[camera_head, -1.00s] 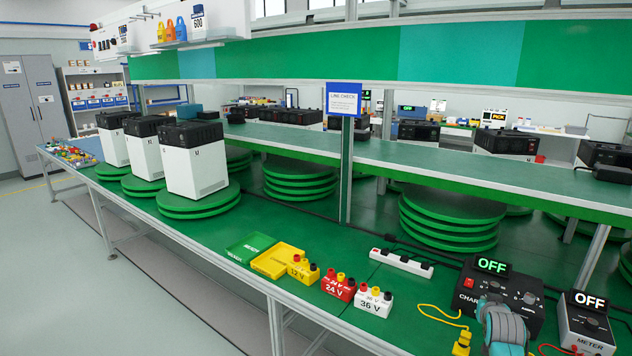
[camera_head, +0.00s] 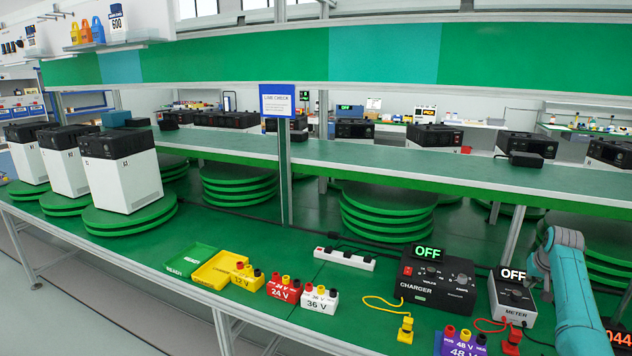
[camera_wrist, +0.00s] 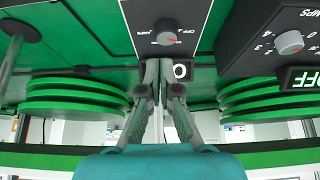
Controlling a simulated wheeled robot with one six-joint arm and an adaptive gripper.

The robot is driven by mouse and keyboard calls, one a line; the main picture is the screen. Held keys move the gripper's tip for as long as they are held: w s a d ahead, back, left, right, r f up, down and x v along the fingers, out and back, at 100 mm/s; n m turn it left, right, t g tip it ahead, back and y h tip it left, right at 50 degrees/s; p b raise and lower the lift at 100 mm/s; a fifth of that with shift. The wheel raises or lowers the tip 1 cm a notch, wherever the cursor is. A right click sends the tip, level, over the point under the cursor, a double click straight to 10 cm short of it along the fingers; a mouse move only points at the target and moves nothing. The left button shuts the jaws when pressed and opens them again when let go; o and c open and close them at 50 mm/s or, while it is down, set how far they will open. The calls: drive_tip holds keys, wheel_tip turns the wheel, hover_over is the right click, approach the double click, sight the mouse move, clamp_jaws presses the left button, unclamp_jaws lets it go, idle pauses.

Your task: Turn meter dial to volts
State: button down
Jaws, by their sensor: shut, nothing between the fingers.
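The meter (camera_head: 512,313) is a white box with a black face at the right of the bench, its display (camera_head: 511,274) reading OFF. In the wrist view, the meter's face (camera_wrist: 195,12) is upside down at the top, with a grey dial (camera_wrist: 166,38) that has a red mark. My gripper (camera_wrist: 159,66) is shut and empty, its fingertips close to the dial in that picture. I cannot tell whether they touch it. In the head view my teal arm reaches the meter from the right, and the fingertips are hard to make out.
A black charger (camera_head: 436,284), display OFF, stands just left of the meter. Yellow (camera_head: 405,330) and red (camera_head: 511,340) plugs with cables and a purple 48 V block (camera_head: 460,343) lie in front. A power strip (camera_head: 344,258) and 36 V block (camera_head: 319,303) are further left.

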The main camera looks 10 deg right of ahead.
sight(516, 295)
drive_tip(key=shift+s+d+f, duration=0.15)
drive_tip(key=shift+f, duration=3.25)
drive_tip(key=shift+w+a, duration=0.4)
drive_tip(key=shift+a, duration=0.2)
drive_tip(key=shift+w+a, duration=0.4)
drive_tip(key=shift+w, duration=0.05)
drive_tip(key=shift+s+a, duration=0.1)
